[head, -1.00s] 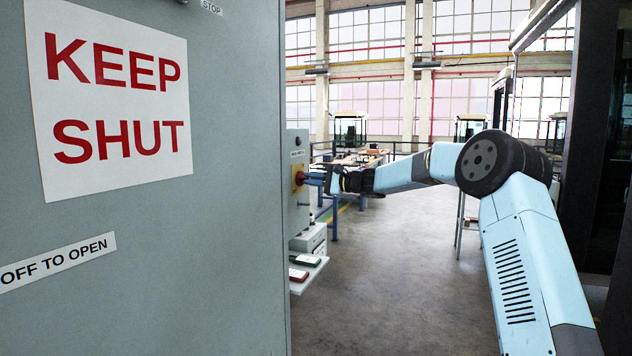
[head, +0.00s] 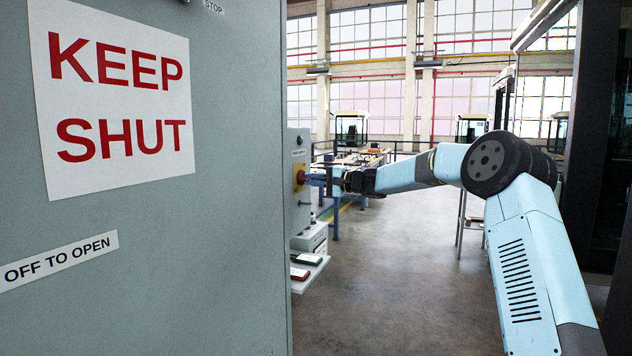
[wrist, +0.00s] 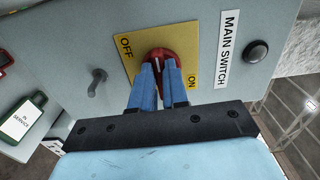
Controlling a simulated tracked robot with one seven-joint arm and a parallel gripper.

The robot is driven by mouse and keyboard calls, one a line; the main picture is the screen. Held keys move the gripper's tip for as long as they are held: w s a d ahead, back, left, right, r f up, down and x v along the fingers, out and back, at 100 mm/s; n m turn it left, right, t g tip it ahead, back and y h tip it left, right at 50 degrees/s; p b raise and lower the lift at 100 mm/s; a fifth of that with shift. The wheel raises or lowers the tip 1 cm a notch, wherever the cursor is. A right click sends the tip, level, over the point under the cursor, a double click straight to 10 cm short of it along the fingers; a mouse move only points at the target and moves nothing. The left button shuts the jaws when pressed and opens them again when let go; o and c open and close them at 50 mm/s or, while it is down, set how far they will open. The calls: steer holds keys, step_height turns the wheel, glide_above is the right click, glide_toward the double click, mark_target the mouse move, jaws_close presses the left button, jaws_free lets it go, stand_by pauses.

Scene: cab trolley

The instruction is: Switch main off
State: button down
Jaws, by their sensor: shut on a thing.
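The main switch is a red rotary knob (wrist: 158,54) on a yellow plate (wrist: 126,60) marked OFF and ON, fixed to a grey box (wrist: 70,50). It also shows in the head view as a small red knob (head: 301,177). In the wrist view OFF is at the plate's upper left and ON at its lower right. My gripper (wrist: 158,72) is shut on the knob, with one blue finger on each side. The fingers hide part of the knob, and its exact pointing direction is hard to tell. The MAIN SWITCH label (wrist: 229,50) is beside the plate.
A grey cabinet door (head: 220,230) marked KEEP SHUT and OFF TO OPEN fills the left of the head view. A small lever (wrist: 97,82) and a black button (wrist: 256,51) flank the switch. A shelf (head: 312,272) holds small tagged items. The floor to the right is open.

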steer(key=shift+s+a+f, duration=0.1)
steer(key=shift+a+f, duration=0.05)
steer(key=shift+f, duration=0.15)
steer(key=c, duration=1.1)
jaws_free()
steer(key=shift+c, duration=0.2)
steer(key=shift+r, duration=0.15)
steer(key=v, duration=1.3)
steer(key=shift+d, duration=0.45)
